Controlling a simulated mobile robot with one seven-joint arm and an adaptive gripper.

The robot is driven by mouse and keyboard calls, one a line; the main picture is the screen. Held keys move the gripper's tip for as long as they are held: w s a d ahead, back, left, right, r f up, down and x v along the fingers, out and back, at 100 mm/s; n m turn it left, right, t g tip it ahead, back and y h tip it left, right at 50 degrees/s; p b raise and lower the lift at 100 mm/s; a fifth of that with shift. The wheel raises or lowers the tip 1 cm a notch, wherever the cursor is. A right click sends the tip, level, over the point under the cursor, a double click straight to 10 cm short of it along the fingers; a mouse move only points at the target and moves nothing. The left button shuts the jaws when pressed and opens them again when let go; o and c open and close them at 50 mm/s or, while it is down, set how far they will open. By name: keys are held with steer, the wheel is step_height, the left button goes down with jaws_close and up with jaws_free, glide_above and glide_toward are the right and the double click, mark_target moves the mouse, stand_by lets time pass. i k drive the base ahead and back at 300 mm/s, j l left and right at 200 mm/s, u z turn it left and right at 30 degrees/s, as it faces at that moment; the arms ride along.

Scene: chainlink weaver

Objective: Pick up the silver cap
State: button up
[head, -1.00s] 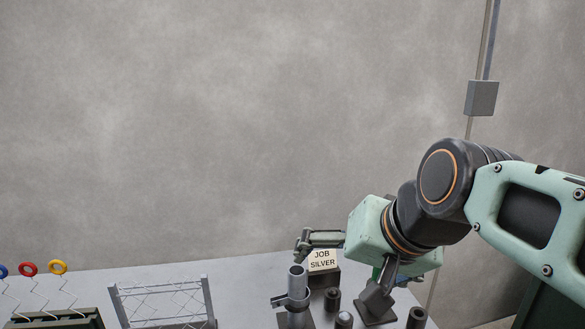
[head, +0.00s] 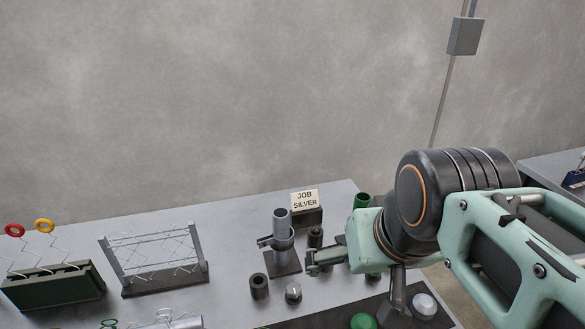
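A round, pale silver cap (head: 424,305) lies on the dark mat (head: 300,322) at the bottom right of the head view. My gripper (head: 354,291) is above the table's right part. One finger points left beside the upright tube, and the other points down just left of the silver cap. The fingers are spread wide with nothing seen between them. The finger near the cap overlaps its left side in the picture; I cannot tell whether they touch. A green cap (head: 363,321) is left of that finger, cut by the frame's bottom edge.
A grey tube in a clamp stand (head: 282,230), a sign reading JOB SILVER (head: 305,199) and small dark cylinders (head: 259,287) stand near my gripper. A wire mesh frame (head: 155,255) and a green rack with coloured rings (head: 55,286) are at left.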

mark_target(423, 306)
steer(key=l+z, duration=0.35)
steer(key=i+l+z, duration=0.1)
steer(key=l+z, duration=0.2)
steer(key=l, duration=0.2)
steer(key=k+l, duration=0.1)
steer(key=l, duration=0.3)
steer(key=k+l+z, duration=0.1)
steer(key=l, duration=0.3)
steer(key=i+j, duration=0.1)
steer(key=j, duration=0.25)
steer(key=i+j, duration=0.1)
steer(key=j, duration=0.2)
